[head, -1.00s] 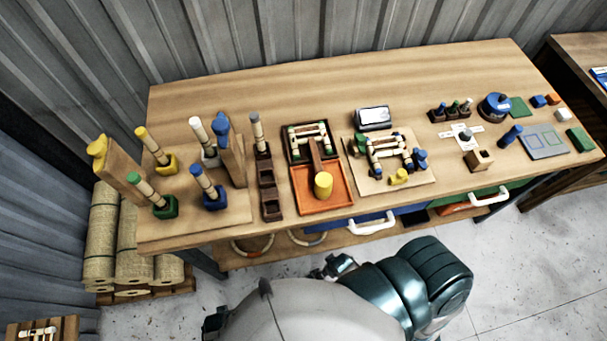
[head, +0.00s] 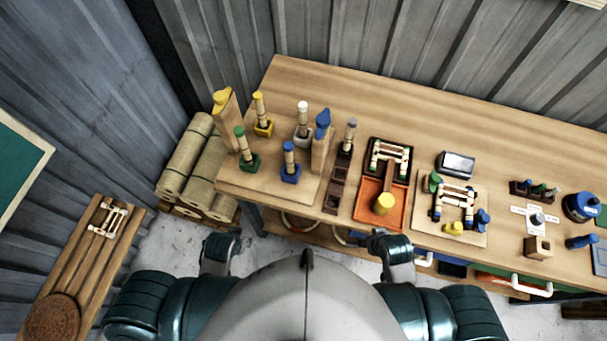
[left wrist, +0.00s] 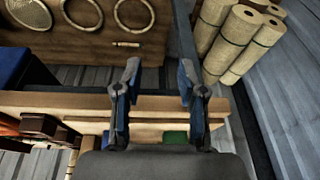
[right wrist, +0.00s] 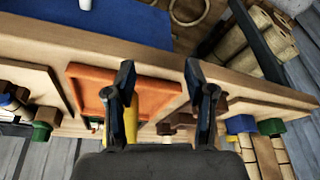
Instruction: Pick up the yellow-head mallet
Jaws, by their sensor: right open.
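The yellow-head mallet (head: 384,203) lies in the orange tray (head: 398,219) on the bench, its yellow head toward the front edge and its brown handle pointing back. My right gripper (head: 372,241) is in front of the bench edge, below the mallet and apart from it. The right wrist view shows its fingers (right wrist: 158,76) spread and empty, with the orange tray (right wrist: 152,97) beyond and a yellow piece, perhaps the mallet head, partly hidden by a finger. My left gripper (head: 228,239) is in front of the bench's left end. Its fingers (left wrist: 158,80) are apart and empty.
Left of the tray, a dark slotted rack (head: 337,185) and several upright colored-handle tools stand on the bench. Right of it is a board with a small frame (head: 453,203). Rattan rolls (head: 187,160) lie by the wall; a low wooden bench (head: 70,245) stands left.

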